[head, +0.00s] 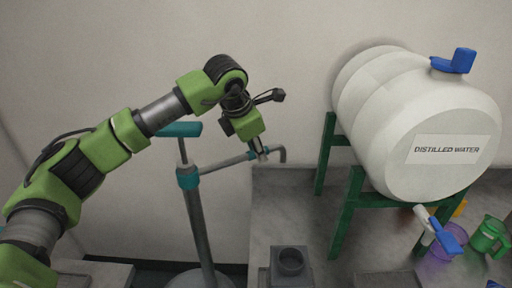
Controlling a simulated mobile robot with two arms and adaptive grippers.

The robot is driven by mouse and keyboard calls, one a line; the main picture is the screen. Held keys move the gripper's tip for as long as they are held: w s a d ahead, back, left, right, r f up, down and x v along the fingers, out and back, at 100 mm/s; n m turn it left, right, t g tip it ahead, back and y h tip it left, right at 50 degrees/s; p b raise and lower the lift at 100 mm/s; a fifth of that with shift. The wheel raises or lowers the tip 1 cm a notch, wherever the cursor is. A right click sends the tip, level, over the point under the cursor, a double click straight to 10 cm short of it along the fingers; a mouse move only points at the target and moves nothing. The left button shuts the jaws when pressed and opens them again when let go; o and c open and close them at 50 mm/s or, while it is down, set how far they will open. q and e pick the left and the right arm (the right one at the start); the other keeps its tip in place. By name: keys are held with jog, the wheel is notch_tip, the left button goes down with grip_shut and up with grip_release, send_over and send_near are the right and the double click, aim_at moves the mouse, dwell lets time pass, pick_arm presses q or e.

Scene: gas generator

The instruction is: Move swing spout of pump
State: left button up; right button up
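The pump (201,232) stands upright left of the counter, a grey column with a teal collar (188,179) and a teal handle (180,129) on top. Its swing spout (222,164) is a thin grey pipe that runs right from the collar, with a bent end (283,154) over the counter's back left corner. My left gripper (261,153) points down at the spout near a teal ring. The fingers overlap the pipe in view; I cannot tell whether they touch or grip it. My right gripper is not in view.
A white distilled water barrel (372,95) with a blue cap lies on a green stand (345,213) at the right. A grey block with a round opening (290,263) stands at the counter's front.

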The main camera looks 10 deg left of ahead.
pick_arm(q)
grip_shut()
jog(key=shift+s+d, duration=0.1)
jog(key=shift+s, duration=0.05)
jog(key=s+d+m+g+h+b, duration=0.3)
jog(key=s+m+b, duration=0.6)
jog(key=s, duration=0.8)
jog(key=shift+d+m+g+h+b, duration=0.2)
jog(key=shift+m+g+h+b, duration=0.15)
jog(key=shift+m, duration=0.85)
grip_release()
jog(key=shift+s+a, duration=0.1)
